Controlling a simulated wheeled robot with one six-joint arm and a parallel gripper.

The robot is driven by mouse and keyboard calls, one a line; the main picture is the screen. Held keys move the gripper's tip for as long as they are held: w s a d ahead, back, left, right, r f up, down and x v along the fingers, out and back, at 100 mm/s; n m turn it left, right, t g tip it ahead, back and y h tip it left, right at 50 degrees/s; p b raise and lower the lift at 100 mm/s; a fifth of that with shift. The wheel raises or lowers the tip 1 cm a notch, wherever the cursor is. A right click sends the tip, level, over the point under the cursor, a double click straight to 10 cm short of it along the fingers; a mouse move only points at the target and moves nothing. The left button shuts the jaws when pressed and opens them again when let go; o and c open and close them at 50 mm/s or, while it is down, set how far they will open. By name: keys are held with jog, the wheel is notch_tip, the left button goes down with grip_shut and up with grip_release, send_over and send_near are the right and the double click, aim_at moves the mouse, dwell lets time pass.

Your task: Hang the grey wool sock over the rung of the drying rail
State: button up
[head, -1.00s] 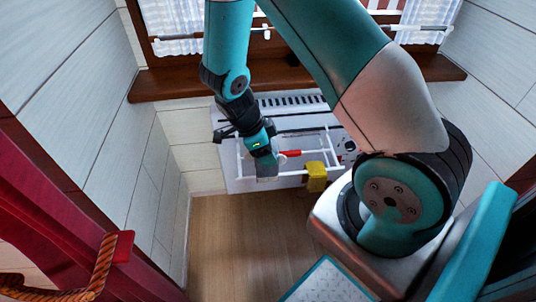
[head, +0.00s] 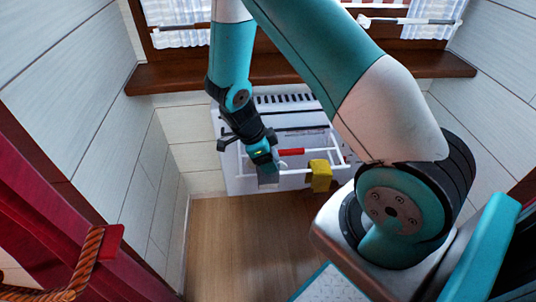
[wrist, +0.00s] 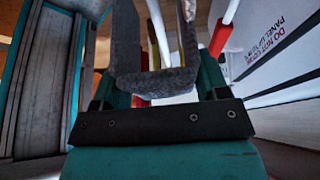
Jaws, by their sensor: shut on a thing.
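The grey wool sock (head: 268,177) is held in my gripper (head: 264,163) at the front left part of the white drying rail (head: 329,141). In the wrist view, the sock (wrist: 127,50) fills the space between the teal fingers (wrist: 155,84) as a grey U-shaped fold. A white bar of the rail (wrist: 156,30) shows beyond the fold, between its two sides. My gripper is shut on the sock. I cannot tell whether the sock touches the front rung, as the gripper covers that spot.
A yellow cloth (head: 320,176) hangs on the front of the rail to the right of the sock. A red piece (head: 291,152) lies farther back on the rail. The white heater panel (head: 235,125) stands behind, below the brown window sill (head: 180,75). The wooden floor (head: 230,240) in front is clear.

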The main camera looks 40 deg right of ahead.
jog(key=shift+f+b, duration=2.05)
jog(key=shift+f, duration=1.15)
jog(key=o, duration=1)
